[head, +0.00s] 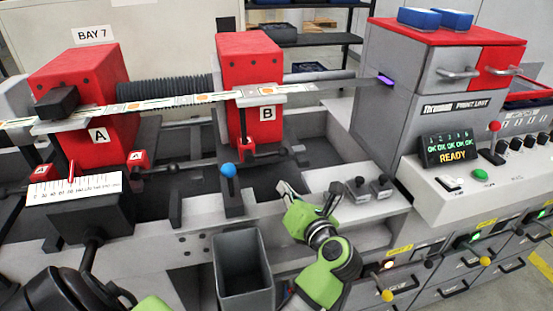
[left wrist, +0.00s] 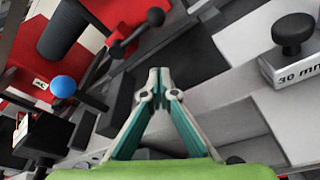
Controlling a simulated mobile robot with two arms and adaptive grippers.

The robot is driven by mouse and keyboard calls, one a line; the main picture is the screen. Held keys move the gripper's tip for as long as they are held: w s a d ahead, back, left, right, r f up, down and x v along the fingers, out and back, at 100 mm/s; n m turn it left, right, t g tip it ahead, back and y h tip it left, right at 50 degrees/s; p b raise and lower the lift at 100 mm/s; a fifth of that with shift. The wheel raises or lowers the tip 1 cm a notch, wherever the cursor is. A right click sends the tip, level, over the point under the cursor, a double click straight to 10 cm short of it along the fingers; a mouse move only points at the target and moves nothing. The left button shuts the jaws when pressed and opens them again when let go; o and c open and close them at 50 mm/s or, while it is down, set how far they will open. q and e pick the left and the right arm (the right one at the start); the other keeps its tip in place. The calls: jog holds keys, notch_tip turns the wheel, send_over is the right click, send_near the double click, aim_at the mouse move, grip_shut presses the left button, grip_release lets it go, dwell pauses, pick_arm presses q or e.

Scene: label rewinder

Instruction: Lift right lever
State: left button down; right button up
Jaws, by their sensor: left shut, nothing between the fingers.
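My left gripper (head: 285,187) is shut and empty, in front of the machine bed below red block B (head: 252,85). Its closed fingertips also show in the left wrist view (left wrist: 158,72). A blue ball knob (head: 228,170) stands on a dark post to the left of the gripper, apart from it; it also shows in the left wrist view (left wrist: 63,87). A dark rod lever (head: 275,153) lies at the foot of block B. Its black ball ends show in the left wrist view (left wrist: 155,17). I cannot tell which part is the right lever. My right gripper is not in view.
A grey open bin (head: 243,270) stands left of my arm. Two black-knobbed blocks (head: 360,183) sit right of the gripper; one reads 30 mm in the left wrist view (left wrist: 293,45). Red block A (head: 80,90) and a white scale (head: 75,187) are left. The print unit (head: 400,100) is right.

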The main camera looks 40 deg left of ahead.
aim_at(272, 160)
pick_arm(q)
jog(key=shift+s+d+r, duration=0.2)
jog(key=shift+d, duration=0.15)
jog(key=shift+w+a+f, duration=0.1)
jog(key=shift+w+a, duration=0.15)
jog(key=shift+a, duration=0.1)
jog(key=w+a+p, duration=0.1)
jog(key=w+a, duration=0.1)
jog(key=w+a+p, duration=0.3)
jog(key=w+a, duration=0.1)
jog(key=a, duration=0.1)
jog(key=shift+r+p, duration=0.25)
jog(key=shift+p, duration=0.1)
jog(key=shift+w+d+r, duration=0.2)
jog(key=shift+d+r, duration=0.25)
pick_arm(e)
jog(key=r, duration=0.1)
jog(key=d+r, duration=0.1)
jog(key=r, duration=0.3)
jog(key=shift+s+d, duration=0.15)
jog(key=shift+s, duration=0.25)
